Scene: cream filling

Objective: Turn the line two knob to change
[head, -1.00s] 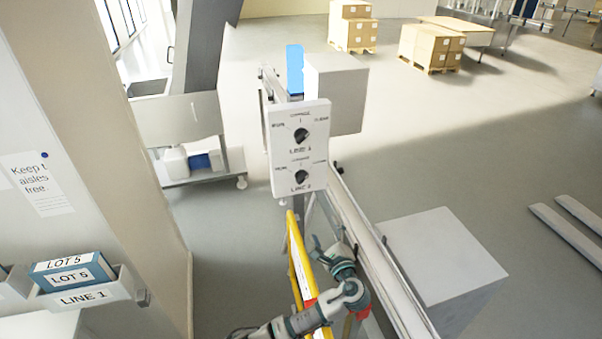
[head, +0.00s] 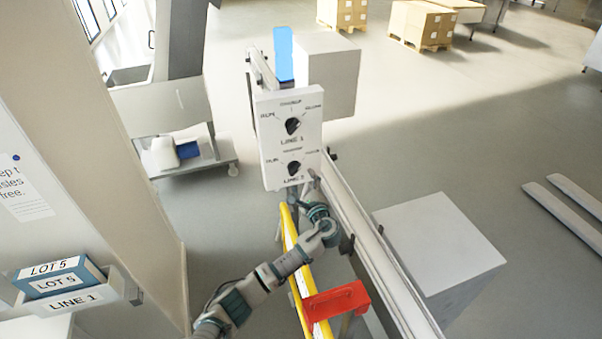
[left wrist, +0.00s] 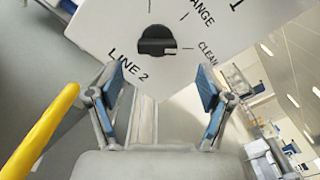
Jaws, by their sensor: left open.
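The line two knob (head: 294,168) is a dark round knob on the lower half of the white control panel (head: 268,165). In the left wrist view the knob (left wrist: 157,42) shows close up above LINE 2, with its pale mark turned towards the CLEAN tick. CHANGE is printed above it, partly cut off. My left gripper (head: 305,186) is just below the panel. In the left wrist view my left gripper (left wrist: 163,82) is open and empty, its blue-padded fingers apart below the knob and not around it. My right gripper is not in view.
The line one knob (head: 293,126) sits above on the same panel. A yellow rail (head: 291,250) and a red part (head: 336,300) are beside my left arm. A metal conveyor rail (head: 360,215) and a pale box (head: 435,240) stand to the right.

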